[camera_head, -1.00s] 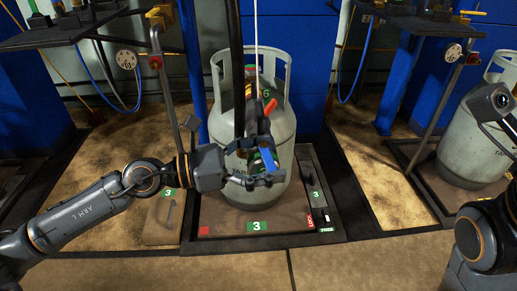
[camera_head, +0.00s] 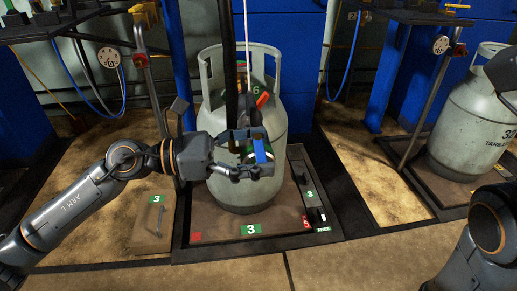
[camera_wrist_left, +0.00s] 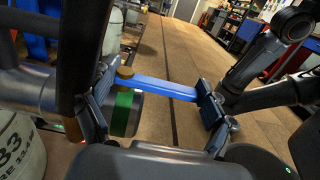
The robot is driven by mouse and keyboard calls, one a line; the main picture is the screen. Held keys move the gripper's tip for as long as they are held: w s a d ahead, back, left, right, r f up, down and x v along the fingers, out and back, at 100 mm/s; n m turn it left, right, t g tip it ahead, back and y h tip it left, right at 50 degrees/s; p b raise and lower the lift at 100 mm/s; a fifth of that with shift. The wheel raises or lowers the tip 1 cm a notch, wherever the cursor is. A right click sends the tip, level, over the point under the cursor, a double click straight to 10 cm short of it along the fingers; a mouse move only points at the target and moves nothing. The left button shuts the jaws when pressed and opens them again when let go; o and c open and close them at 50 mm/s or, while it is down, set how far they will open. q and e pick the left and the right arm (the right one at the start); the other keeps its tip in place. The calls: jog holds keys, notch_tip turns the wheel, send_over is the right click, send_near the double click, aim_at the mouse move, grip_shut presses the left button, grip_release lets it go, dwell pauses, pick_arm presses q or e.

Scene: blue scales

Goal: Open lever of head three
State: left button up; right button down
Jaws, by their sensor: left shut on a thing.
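The blue lever (camera_head: 259,150) of head three shows in front of the grey gas cylinder (camera_head: 262,190) on the platform marked 3. In the left wrist view the blue lever (camera_wrist_left: 155,86) lies between the two finger pads of my left gripper (camera_wrist_left: 157,105). The filling head with a green band (camera_wrist_left: 124,112) is beside the left pad, and the lever's end meets the right pad. In the head view my left gripper (camera_head: 243,158) is shut on the lever and covers part of the head. My right gripper is out of sight; only parts of the right arm show.
Another cylinder (camera_head: 470,125) stands at the right. A lidded plate marked 3 (camera_head: 153,222) is left of the platform. The floor in front is clear.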

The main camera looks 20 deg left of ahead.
pick_arm(q)
jog(key=o, duration=1.5)
jog(key=shift+w, duration=0.1)
jog(key=shift+a+f, duration=0.1)
jog(key=shift+a, duration=0.4)
jog(key=shift+v, duration=3.55)
jog(key=shift+s+d, duration=0.1)
jog(key=shift+s, duration=0.1)
jog(key=shift+s+d+b+v, duration=0.25)
jog(key=shift+b+v, duration=0.9)
jog(key=shift+v, duration=1.5)
jog(key=shift+s+b+v, duration=0.35)
jog(key=shift+b+v, duration=0.8)
jog(key=shift+v, duration=1.45)
jog(key=shift+s+d+b+v, duration=0.25)
jog(key=shift+b+v, duration=0.9)
jog(key=shift+v, duration=1.5)
